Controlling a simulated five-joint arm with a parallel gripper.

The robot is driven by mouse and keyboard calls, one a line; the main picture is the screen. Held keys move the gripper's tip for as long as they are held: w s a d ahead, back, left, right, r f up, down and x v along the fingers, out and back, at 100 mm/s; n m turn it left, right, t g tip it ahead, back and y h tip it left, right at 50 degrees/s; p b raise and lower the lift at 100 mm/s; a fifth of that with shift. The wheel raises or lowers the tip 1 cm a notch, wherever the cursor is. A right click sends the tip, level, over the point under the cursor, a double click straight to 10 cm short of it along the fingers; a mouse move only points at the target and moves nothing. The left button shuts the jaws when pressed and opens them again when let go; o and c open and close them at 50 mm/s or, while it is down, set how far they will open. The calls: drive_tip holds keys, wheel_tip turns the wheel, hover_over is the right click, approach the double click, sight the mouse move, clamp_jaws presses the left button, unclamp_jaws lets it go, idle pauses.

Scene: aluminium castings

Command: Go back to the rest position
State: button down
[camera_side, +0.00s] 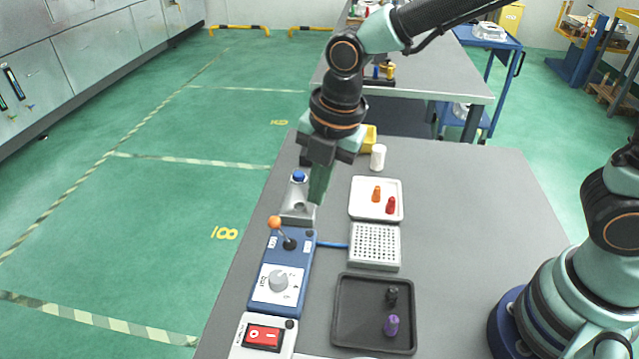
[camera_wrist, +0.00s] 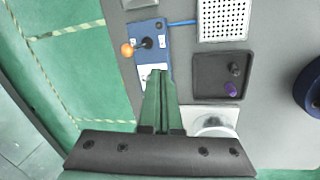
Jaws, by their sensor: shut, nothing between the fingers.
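My gripper (camera_side: 318,185) is shut and empty, with its green fingers pointing down in the side view. It hangs above the left part of the grey table (camera_side: 470,215), near a metal fixture with a blue top (camera_side: 298,190). In the wrist view my gripper (camera_wrist: 158,78) has its fingers together, over the lower part of the blue control box (camera_wrist: 152,40). I cannot tell exactly how high it is above the table.
The blue box has an orange-knobbed lever (camera_side: 275,223). Close by are a white tray (camera_side: 355,210) with orange and red pegs, a perforated block (camera_side: 375,246), a black tray (camera_side: 345,330) with black and purple pegs, a red switch (camera_side: 263,337) and a white cylinder (camera_side: 378,157).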

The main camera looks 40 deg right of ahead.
drive_tip(key=s+d+r+m+t, duration=0.1)
drive_tip(key=s+d+r+m, duration=0.2)
drive_tip(key=d+m, duration=0.6)
drive_tip(key=s+d+r+m+t+h, duration=0.1)
drive_tip(key=d+r+m, duration=0.4)
drive_tip(key=d+m, duration=0.5)
drive_tip(key=shift+s+d+r+m+t, duration=0.25)
drive_tip(key=shift+s+m+t, duration=0.75)
drive_tip(key=shift+m, duration=1.6)
drive_tip(key=shift+s+a, duration=0.1)
drive_tip(key=shift+s, duration=0.05)
